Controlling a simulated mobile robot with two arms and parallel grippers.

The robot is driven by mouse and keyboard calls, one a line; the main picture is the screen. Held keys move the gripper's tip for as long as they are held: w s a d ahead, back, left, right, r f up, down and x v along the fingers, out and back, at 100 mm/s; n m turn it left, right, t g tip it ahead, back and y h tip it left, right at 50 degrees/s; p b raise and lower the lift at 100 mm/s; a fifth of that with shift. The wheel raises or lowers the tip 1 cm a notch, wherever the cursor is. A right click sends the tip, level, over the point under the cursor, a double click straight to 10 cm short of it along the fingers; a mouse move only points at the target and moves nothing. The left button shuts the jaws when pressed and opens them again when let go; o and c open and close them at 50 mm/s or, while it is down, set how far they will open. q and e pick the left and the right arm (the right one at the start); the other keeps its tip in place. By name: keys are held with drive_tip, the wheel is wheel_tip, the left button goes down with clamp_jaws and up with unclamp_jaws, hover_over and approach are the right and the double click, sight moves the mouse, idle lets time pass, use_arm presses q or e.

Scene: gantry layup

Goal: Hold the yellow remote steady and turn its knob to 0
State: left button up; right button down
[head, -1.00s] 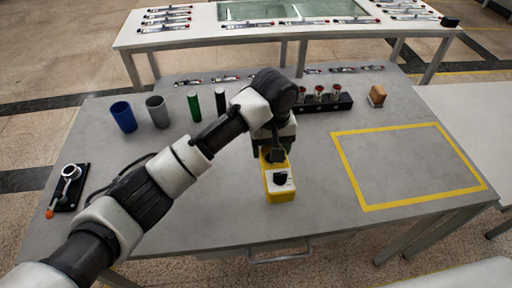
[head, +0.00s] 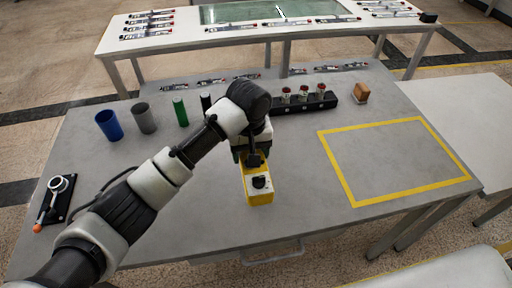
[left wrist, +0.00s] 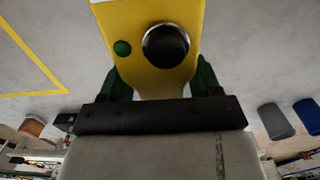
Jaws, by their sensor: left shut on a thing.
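In the left wrist view the remote (left wrist: 132,23) sits between the two green fingers of my left gripper (left wrist: 160,82). The knob's setting is too small to read. My right gripper is not in view.
A yellow taped rectangle (head: 393,199) marks clear table at the right. Blue cup (head: 109,125), grey cup (head: 144,118) and green cylinder (head: 180,111) stand at the back left. A black rack (head: 304,103) and brown block (head: 361,92) are at the back right.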

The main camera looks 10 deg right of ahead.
sight(221, 169)
use_arm(q)
drive_tip(key=shift+w+a+f, duration=0.45)
drive_tip(key=shift+a+f, duration=0.3)
drive_tip(key=shift+f, duration=0.05)
drive_tip(key=shift+w+a+f, duration=0.4)
drive_tip(key=shift+a+f, duration=0.3)
drive_tip(key=shift+f, duration=0.05)
drive_tip(key=shift+w+a+f, duration=0.45)
drive_tip(key=shift+a+f, duration=0.3)
drive_tip(key=shift+f, duration=0.05)
drive_tip(key=shift+w+a+f, duration=0.35)
drive_tip(key=shift+a+f, duration=0.25)
drive_tip(key=shift+w+a+f, duration=0.35)
drive_tip(key=shift+a+f, duration=0.2)
drive_tip(key=shift+f, duration=0.1)
drive_tip(key=shift+w+a+f, duration=0.35)
drive_tip(key=shift+a+f, duration=0.25)
drive_tip(key=shift+f, duration=0.2)
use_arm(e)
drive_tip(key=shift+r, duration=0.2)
use_arm(q)
drive_tip(key=shift+r+p, duration=0.2)
drive_tip(key=shift+p, duration=0.6)
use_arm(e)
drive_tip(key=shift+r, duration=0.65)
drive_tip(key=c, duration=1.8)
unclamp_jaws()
